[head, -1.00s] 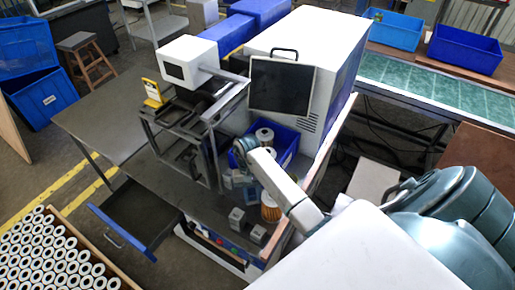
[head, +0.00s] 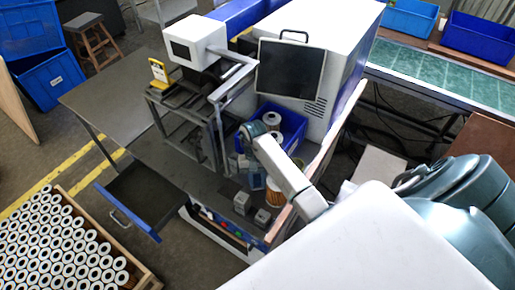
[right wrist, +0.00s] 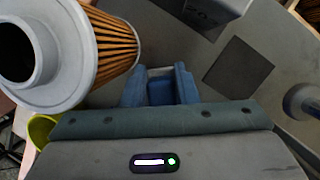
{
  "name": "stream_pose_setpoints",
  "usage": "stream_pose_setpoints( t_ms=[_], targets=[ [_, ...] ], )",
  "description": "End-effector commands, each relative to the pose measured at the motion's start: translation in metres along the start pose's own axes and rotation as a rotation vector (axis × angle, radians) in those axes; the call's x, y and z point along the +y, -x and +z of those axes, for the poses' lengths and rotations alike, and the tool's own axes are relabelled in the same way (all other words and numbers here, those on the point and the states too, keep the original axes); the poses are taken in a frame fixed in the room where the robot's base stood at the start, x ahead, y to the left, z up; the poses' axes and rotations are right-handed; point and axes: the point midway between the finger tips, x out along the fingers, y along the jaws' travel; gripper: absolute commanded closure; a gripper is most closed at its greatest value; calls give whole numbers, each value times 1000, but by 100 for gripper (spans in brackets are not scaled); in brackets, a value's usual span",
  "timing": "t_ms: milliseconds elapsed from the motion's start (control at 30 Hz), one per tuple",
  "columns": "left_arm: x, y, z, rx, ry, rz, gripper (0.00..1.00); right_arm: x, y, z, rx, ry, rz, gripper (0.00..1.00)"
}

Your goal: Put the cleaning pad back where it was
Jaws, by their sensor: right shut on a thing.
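My right gripper (right wrist: 160,88) shows in the right wrist view with its blue fingers shut on a small blue piece with a pale edge, which I take for the cleaning pad (right wrist: 161,92). Much of the pad is hidden between the fingers. In the head view the right gripper (head: 256,181) is over the bench, beside an upright orange pleated filter cartridge (head: 273,195); the pad cannot be made out there. The same cartridge stands close on the left in the right wrist view (right wrist: 116,45). A dark square patch (right wrist: 238,67) lies on the grey bench top to the right of the fingers. My left gripper is not in view.
Two small grey blocks (head: 242,203) stand near the bench front. A blue bin (head: 292,128) with cartridges is behind my wrist. A drawer (head: 143,196) stands open at left. A metal frame (head: 215,135) and a monitor (head: 290,70) rise behind. A crate of cartridges (head: 130,265) is lower left.

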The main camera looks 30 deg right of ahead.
Motion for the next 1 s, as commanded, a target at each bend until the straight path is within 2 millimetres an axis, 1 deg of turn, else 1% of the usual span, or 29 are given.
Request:
stream_pose_setpoints(
  t_ms=[33,400,433,533,567,767,833,933,1000],
  targets=[
    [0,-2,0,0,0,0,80,0,-4,0,-2,0,0,100],
    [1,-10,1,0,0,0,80,0,-15,-2,-8,0,0,100],
    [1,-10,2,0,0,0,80,0,-14,-1,-8,0,0,69],
    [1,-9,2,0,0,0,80,0,-13,-2,-7,0,0,49],
    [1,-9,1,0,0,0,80,0,-13,-2,-6,0,0,48],
    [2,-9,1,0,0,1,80,0,-12,-2,-5,-1,1,48],
    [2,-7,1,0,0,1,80,2,-9,-2,-4,-3,0,48],
    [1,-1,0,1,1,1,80,7,3,-4,-3,-9,-2,48],
    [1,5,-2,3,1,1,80,15,16,-6,-1,-19,-4,48]
  ],
)
